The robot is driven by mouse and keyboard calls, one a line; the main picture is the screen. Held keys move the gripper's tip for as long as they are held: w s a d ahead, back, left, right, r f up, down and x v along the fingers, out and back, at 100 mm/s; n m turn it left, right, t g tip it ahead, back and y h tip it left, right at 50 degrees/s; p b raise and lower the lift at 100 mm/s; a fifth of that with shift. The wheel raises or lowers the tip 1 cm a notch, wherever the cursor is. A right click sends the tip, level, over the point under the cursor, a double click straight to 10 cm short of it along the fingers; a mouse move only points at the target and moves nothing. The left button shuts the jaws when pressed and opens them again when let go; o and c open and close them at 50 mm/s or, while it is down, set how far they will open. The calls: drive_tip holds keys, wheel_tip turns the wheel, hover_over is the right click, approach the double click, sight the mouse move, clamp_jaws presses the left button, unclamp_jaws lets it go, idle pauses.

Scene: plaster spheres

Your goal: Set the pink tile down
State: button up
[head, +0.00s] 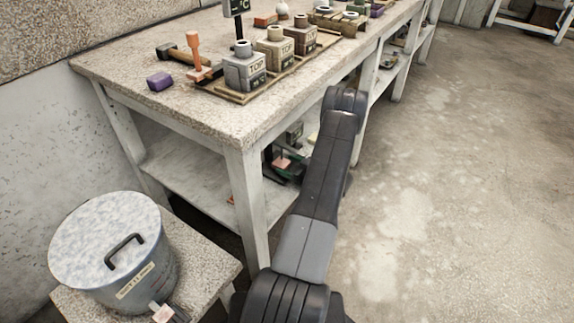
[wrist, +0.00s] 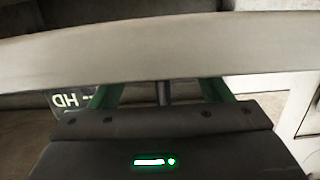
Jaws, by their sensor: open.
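A small pink tile (head: 282,163) shows under the workbench, beside dark and green parts at the end of my arm. Whether it rests on the lower shelf or touches my gripper cannot be told. My gripper (wrist: 161,92) is open. In the wrist view its two green fingers stand apart, and a pale bar hides their tips. The tile cannot be made out in the wrist view. Another small pink patch (head: 163,313) shows on a grey piece at the bottom edge of the head view, next to the bucket.
The workbench (head: 110,68) has a lower shelf (head: 185,165) and pale legs close to my arm. A lidded bucket (head: 110,250) stands at lower left. The floor at right is clear.

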drive_tip(key=p+v, duration=0.1)
drive_tip(key=v, duration=1)
drive_tip(key=shift+p, duration=0.3)
